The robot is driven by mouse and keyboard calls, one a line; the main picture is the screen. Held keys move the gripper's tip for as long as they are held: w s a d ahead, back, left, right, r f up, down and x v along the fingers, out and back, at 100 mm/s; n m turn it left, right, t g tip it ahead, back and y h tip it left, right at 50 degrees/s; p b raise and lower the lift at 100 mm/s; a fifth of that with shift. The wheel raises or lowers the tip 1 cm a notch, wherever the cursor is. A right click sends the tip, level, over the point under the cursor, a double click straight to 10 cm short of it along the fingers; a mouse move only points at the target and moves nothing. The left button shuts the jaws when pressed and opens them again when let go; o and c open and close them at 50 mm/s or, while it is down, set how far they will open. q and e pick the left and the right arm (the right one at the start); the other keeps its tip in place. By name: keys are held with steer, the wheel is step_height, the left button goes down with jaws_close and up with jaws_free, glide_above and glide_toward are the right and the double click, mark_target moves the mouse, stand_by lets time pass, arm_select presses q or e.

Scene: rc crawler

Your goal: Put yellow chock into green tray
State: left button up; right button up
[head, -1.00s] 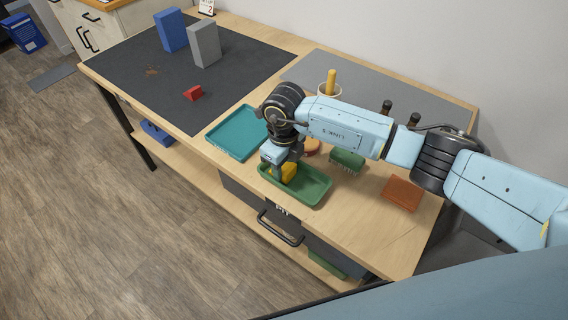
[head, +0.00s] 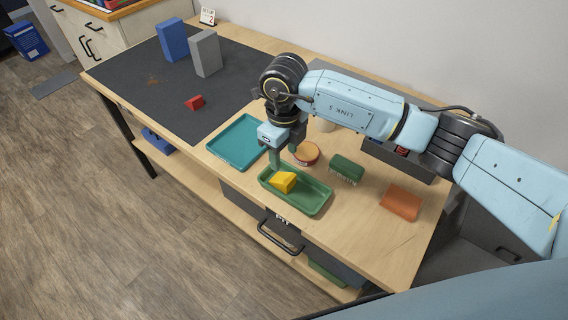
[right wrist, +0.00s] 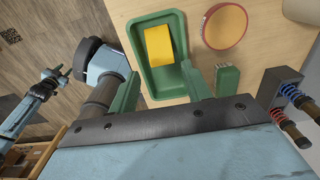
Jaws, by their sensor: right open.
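The yellow chock (head: 284,182) lies inside the green tray (head: 311,207), toward the tray's far left end. In the right wrist view the yellow chock (right wrist: 159,46) sits on the floor of the green tray (right wrist: 148,82), with tray walls around it. My right gripper (head: 284,160) is open and empty, just above and behind the chock, apart from it. In the right wrist view its two green fingers (right wrist: 160,95) stand wide apart with nothing between them. My left gripper is not in the head view.
A teal tray (head: 236,144) lies left of the green tray. A round orange-topped tin (head: 306,153), a green brush (head: 346,170) and an orange-brown block (head: 400,203) lie to the right. A red block (head: 194,103), a blue block (head: 172,40) and a grey block (head: 206,54) stand on the dark mat.

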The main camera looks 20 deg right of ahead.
steer(key=shift+r, duration=1.7)
